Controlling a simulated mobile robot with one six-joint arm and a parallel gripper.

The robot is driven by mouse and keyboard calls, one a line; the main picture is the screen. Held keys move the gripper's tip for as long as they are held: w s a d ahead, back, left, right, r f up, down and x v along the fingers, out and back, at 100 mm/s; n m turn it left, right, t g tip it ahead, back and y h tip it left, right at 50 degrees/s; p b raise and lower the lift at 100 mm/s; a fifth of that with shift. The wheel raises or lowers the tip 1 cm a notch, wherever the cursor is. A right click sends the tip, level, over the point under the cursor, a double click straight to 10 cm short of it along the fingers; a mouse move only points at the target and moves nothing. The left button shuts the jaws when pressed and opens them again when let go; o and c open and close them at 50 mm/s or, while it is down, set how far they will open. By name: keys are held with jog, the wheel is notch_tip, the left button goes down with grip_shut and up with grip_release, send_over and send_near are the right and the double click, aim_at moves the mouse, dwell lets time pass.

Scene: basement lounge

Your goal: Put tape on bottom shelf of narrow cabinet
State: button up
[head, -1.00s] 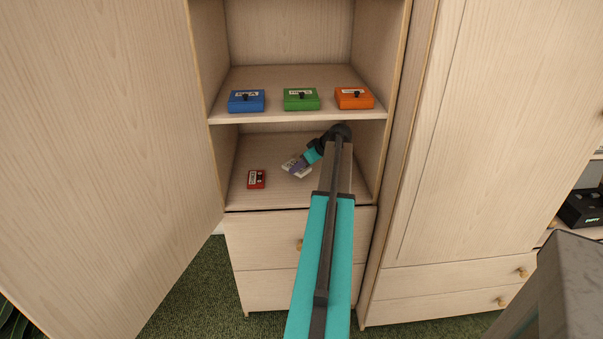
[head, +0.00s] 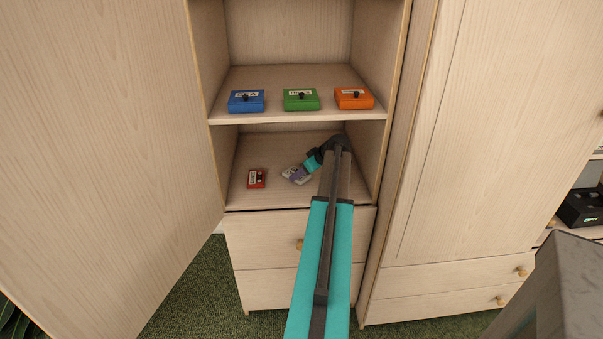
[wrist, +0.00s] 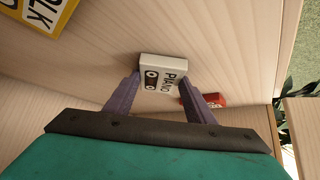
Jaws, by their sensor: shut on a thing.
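The tape is a white cassette (wrist: 163,74) with a black label reading "PIANO", seen in the wrist view between the purple fingers of my gripper (wrist: 163,95). My gripper is shut on it. In the head view the white tape (head: 296,174) is at or just above the bottom shelf (head: 262,198) of the open narrow cabinet (head: 218,160); I cannot tell whether it touches the shelf. My gripper (head: 303,170) reaches in from the right side, and my arm hides the shelf's right part.
A red cassette (head: 256,178) lies on the bottom shelf, left of the white one. Blue (head: 246,101), green (head: 301,99) and orange (head: 354,98) boxes sit on the shelf above. The cabinet's open door (head: 110,150) stands on the left.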

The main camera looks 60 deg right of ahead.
jog(key=shift+f, duration=0.15)
jog(key=o, duration=1)
jog(key=shift+o, duration=0.2)
jog(key=shift+r, duration=0.25)
jog(key=shift+b+v, duration=0.45)
jog(key=shift+v, duration=3.25)
jog(key=shift+s, duration=0.1)
